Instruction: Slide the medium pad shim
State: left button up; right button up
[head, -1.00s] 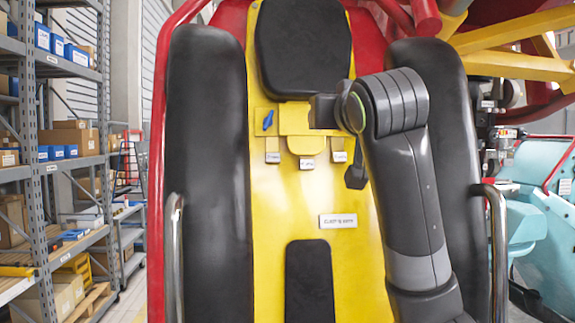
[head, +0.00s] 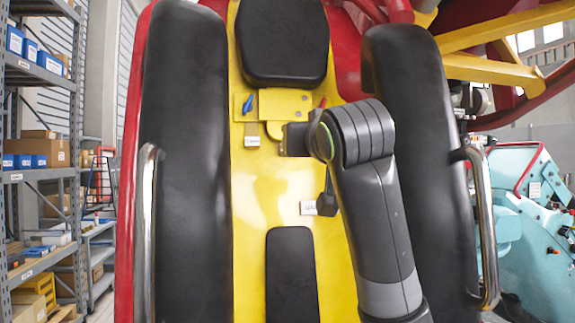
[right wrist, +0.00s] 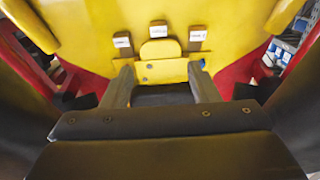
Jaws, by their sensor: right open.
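In the right wrist view a yellow plate (right wrist: 160,70) with small holes and a rounded tab (right wrist: 160,49) lies on the yellow seat back. Three small white labels (right wrist: 158,30) stand along it; their words are unreadable, so I cannot tell which part is the medium pad shim. The plate (head: 285,103) also shows in the head view, below the black head pad (head: 283,45), its lower right hidden by my right arm. My right gripper (right wrist: 160,68) is open, a finger on each side of the plate, with nothing held; contact cannot be told. My left gripper is out of view.
Black side bolsters (head: 187,150) flank the seat, with metal grab bars (head: 147,230) outside them. A blue lever (head: 248,104) and a red lever (head: 323,102) flank the plate. A lower black pad (head: 291,275) and a white label (head: 309,207) are below. Shelving (head: 40,170) stands left.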

pick_arm(q)
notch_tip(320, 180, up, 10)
jog(key=p, duration=1)
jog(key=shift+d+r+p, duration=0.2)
jog(key=shift+p, duration=0.1)
pick_arm(e)
jog(key=w+a, duration=0.3)
jog(key=w, duration=1.4)
jog(key=shift+f, duration=0.1)
jog(key=shift+c, duration=0.4)
